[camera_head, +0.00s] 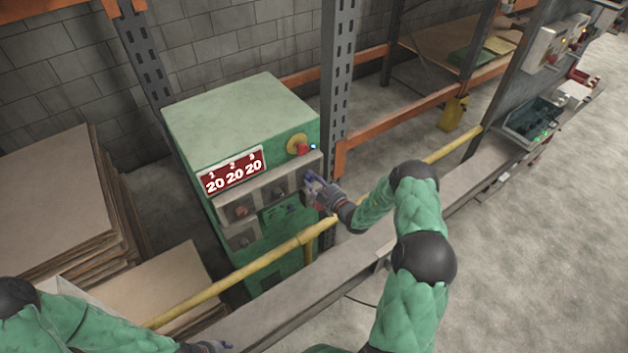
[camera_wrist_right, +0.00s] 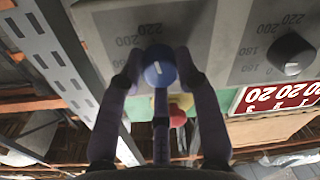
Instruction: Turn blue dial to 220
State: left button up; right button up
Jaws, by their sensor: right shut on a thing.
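The blue dial (camera_wrist_right: 160,72) is on the grey front panel (camera_wrist_right: 195,30) of a green machine (camera_head: 240,115). In the right wrist view the dial sits between my right gripper's fingers, and a short white mark shows on its face. The printed numbers 200 and 220 are beside it; I cannot tell exactly which one the mark points to. My right gripper (camera_head: 315,188) is shut on the dial, which it mostly hides in the head view. My left gripper (camera_head: 212,347) is at the bottom edge, partly cut off, its fingers unclear.
A black dial (camera_wrist_right: 291,53) is beside the blue one. A red display (camera_head: 232,171) reads 20 20 20. A red button (camera_head: 303,149) on yellow is above the panel. A yellow rail (camera_head: 255,266) crosses in front of the machine, and a grey rack post (camera_head: 337,70) stands close right.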

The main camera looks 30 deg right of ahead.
jog(key=shift+a+m, duration=0.25)
jog(key=shift+m, duration=0.25)
jog(key=o, duration=1.1)
jog(key=shift+o, duration=0.2)
jog(key=shift+d, duration=0.1)
jog(key=shift+s+d, duration=0.2)
jog(key=shift+s, duration=0.3)
jog(key=s+d, duration=0.1)
jog(key=s, duration=1)
jog(key=shift+r, duration=0.1)
